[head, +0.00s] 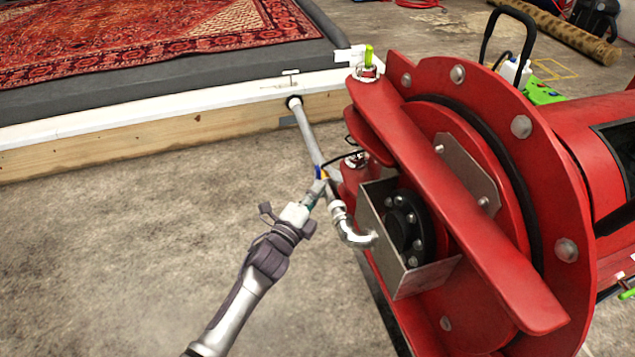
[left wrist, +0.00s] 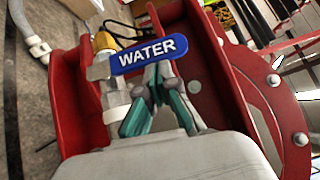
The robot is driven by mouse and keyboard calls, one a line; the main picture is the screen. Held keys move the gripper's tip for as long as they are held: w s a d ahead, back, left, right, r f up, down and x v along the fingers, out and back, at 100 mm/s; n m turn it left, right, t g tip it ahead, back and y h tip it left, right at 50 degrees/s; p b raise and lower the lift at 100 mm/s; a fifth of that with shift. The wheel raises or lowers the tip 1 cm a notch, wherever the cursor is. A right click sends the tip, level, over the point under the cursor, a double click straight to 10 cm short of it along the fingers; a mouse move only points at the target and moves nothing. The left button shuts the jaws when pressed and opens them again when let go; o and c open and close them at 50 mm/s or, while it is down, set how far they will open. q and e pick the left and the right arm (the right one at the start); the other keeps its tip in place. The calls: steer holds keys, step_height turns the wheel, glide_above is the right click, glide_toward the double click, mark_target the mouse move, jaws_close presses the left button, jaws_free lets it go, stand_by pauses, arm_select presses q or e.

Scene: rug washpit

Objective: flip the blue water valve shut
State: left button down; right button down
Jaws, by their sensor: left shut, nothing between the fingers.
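The blue valve lever (left wrist: 148,54), marked "WATER", shows large in the left wrist view. It reaches right from the valve's metal body, across the line of the white fitting (left wrist: 116,116) and brass-coloured fitting (left wrist: 103,42). In the head view the lever (head: 318,173) is a small blue patch, mostly hidden by my gripper. My left gripper (head: 317,188) is shut and empty, its fingertips at the lever's lower edge in the left wrist view (left wrist: 158,72). I cannot tell whether they touch it. My right gripper is in neither view.
The red drum machine (head: 420,170) stands close on the right, with a flange and bolts. A grey pipe (head: 308,132) runs from the wooden-sided platform (head: 190,119) to the valve. A pipe elbow (head: 350,233) hangs below. Bare concrete lies to the left.

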arm_select(q)
steer(key=shift+w+a, duration=0.15)
steer(key=shift+w, duration=0.15)
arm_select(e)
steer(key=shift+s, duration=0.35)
arm_select(q)
steer(key=shift+w+a+r, duration=0.1)
steer(key=shift+w+r, duration=0.05)
steer(key=shift+r, duration=0.2)
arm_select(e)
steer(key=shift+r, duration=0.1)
